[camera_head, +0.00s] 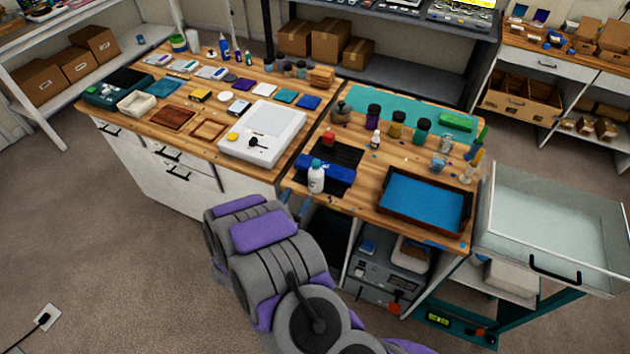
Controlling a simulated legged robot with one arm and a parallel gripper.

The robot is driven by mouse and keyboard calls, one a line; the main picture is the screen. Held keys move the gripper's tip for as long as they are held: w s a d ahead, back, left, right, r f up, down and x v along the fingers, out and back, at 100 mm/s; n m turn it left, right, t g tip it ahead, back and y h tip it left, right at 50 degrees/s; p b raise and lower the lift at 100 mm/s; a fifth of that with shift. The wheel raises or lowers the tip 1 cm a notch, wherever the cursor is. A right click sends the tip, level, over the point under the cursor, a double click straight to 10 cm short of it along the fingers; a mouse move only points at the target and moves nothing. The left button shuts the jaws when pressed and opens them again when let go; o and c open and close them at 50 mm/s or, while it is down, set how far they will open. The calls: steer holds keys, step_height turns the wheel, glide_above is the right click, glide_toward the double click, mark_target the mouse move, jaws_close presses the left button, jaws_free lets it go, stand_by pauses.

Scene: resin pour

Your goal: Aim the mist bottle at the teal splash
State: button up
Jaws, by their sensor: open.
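No bottle is plainly marked as the mist bottle. A small white bottle with a pale teal cap (316,178) stands upright at the front of the right bench, before a blue item (336,175). Small blue bottles (224,49) stand at the back of the left bench. I cannot single out a teal splash. A flat teal mat (357,101) lies along the back of the right bench, and a dark-framed tray (384,212) holds a bright blue surface.
A white scale-like device (284,145) sits by the bench joint. Jars, including a green one (421,131), and small cups crowd the right bench. An open white drawer (575,226) juts out at right. A grey machine (385,286) stands below.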

mark_target(314, 169)
steer(key=shift+b+x, duration=0.65)
steer(key=shift+x, duration=6.55)
steer(key=shift+a, duration=0.15)
jaws_close()
